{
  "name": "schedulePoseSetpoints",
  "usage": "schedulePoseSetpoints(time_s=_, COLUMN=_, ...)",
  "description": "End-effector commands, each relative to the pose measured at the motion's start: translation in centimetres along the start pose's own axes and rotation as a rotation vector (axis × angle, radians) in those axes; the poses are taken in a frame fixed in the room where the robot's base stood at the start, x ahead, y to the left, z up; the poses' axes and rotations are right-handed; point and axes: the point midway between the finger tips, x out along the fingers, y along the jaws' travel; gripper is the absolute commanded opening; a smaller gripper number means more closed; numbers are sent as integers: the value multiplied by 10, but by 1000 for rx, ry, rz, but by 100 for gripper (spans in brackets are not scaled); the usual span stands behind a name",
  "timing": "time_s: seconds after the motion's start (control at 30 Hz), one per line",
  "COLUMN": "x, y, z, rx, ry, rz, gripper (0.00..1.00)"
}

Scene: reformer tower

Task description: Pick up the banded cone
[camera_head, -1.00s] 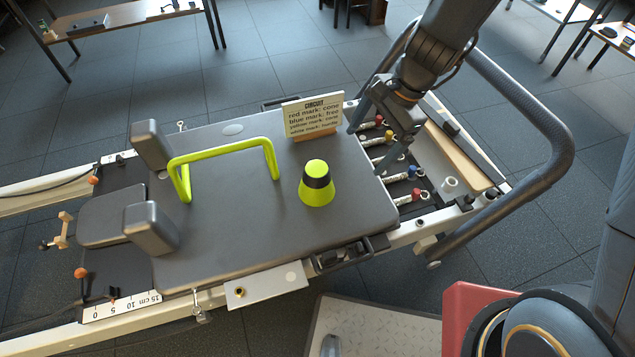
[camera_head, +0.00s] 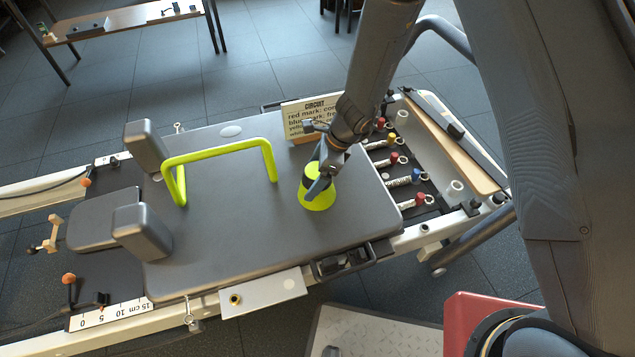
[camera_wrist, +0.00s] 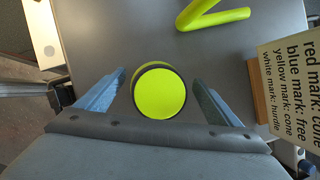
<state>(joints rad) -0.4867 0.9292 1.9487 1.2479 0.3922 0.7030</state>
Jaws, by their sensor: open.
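The banded cone (camera_head: 318,200) is yellow-green with a dark band and a flat top. It stands upright on the grey padded carriage (camera_head: 225,245). My gripper (camera_head: 318,180) is over the cone in the head view and partly hides its upper part. In the wrist view the cone's round top (camera_wrist: 160,93) lies between the two open fingers, with a gap on each side. The fingers are open and hold nothing. Whether they reach down beside the cone's body is hard to tell.
A yellow-green hurdle (camera_head: 215,150) stands left of the cone. A circuit sign (camera_head: 300,118) in a wooden holder stands behind it and close to my arm. Two shoulder blocks (camera_head: 140,232) are at the left. Marked springs (camera_head: 405,181) lie at the right.

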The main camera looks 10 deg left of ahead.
Motion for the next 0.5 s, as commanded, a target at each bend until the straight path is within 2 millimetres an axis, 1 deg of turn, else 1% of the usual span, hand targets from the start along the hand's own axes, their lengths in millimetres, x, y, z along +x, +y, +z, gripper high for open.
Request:
schedulePoseSetpoints(time_s=0.03, x=8, y=1, z=0, rx=0, ry=1, rz=2, gripper=87)
schedulePoseSetpoints(time_s=0.13, x=16, y=0, z=0, rx=0, ry=0, rz=1, gripper=87)
schedulePoseSetpoints(time_s=0.4, x=18, y=0, z=0, rx=-1, ry=0, rz=-1, gripper=87)
schedulePoseSetpoints(time_s=0.43, x=18, y=0, z=0, rx=-1, ry=0, rz=-1, gripper=84)
schedulePoseSetpoints(time_s=0.5, x=18, y=0, z=0, rx=-1, ry=0, rz=0, gripper=72)
